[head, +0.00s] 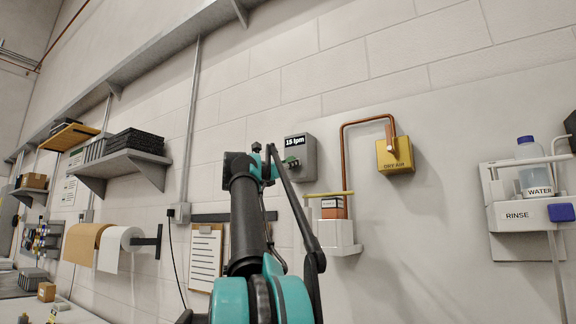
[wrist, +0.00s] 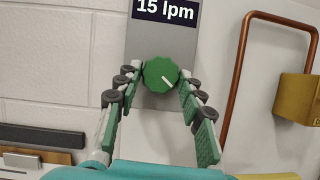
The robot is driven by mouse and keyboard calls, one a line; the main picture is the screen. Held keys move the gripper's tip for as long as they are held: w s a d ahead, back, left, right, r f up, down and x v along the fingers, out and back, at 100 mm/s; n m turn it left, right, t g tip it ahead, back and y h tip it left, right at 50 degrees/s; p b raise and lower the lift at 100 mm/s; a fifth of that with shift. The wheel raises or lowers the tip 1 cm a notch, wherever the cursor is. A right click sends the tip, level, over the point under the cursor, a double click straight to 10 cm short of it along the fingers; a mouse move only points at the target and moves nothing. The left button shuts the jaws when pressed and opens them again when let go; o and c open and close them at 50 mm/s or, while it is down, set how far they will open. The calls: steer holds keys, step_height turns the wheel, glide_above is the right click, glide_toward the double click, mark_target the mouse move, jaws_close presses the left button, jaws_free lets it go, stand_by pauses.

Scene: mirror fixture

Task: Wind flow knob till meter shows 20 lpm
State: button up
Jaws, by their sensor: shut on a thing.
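The flow knob (wrist: 160,75) is round and green with a white pointer line, which points to the lower right in the wrist view. It sits on a grey meter box (head: 309,150) on the wall. The meter display (wrist: 165,10) reads 15 lpm, and it also shows in the head view (head: 295,141). My gripper (wrist: 160,78) is shut on the knob, with one finger on its left side and one on its right. In the head view my arm partly hides the knob and the fingers.
A copper pipe (head: 343,150) runs to a yellow DRY AIR box (head: 395,156) right of the meter. A white holder (head: 338,238) with an orange box (head: 334,207) is below. A shelf (head: 128,160) and paper rolls (head: 118,247) are on the left.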

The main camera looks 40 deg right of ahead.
steer(key=shift+w+a+m+g, duration=0.1)
steer(key=shift+m+g, duration=0.75)
steer(key=shift+m, duration=0.75)
steer(key=shift+w+d+m+g, duration=0.1)
steer(key=shift+m+g, duration=0.7)
steer(key=shift+m, duration=0.8)
steer(key=shift+w+a+m+g, duration=0.1)
steer(key=shift+m+g, duration=0.75)
steer(key=shift+m, duration=0.75)
steer(key=shift+s, duration=0.1)
steer(key=o, duration=1.2)
steer(key=shift+c, duration=0.2)
steer(key=v, duration=1.2)
